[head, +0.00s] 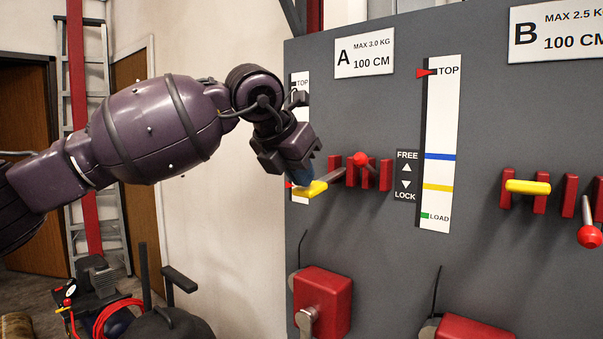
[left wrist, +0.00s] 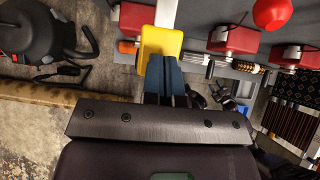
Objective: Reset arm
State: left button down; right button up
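My left gripper (head: 303,177) is at the yellow handle (head: 311,189) below sign A, at the panel's left edge. Its blue fingers point down onto the handle from above. In the left wrist view, the blue fingers (left wrist: 166,72) lie close together, and their tips overlap the near edge of the yellow handle (left wrist: 160,42). They look shut, with nothing clearly between them; whether they press on the handle is hard to tell. A grey lever bar runs from the handle to the red brackets (head: 368,174). My right gripper is not in view.
A red ball knob (head: 360,159) sits at the brackets. Station B has another yellow handle (head: 528,187) and a red ball knob (head: 590,236) at the right. A red box (head: 322,300) juts from the panel below. A ladder (head: 98,150) stands at the left wall.

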pick_arm(q)
jog(key=shift+f, duration=0.1)
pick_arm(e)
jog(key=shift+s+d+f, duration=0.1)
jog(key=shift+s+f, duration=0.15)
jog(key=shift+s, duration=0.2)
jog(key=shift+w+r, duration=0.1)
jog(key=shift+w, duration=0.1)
pick_arm(q)
jog(key=shift+r, duration=0.4)
notch_tip(320, 180, up, 6)
jog(key=p, duration=0.4)
jog(key=shift+r, duration=0.15)
jog(key=p+v, duration=0.2)
jog(key=v, duration=0.6)
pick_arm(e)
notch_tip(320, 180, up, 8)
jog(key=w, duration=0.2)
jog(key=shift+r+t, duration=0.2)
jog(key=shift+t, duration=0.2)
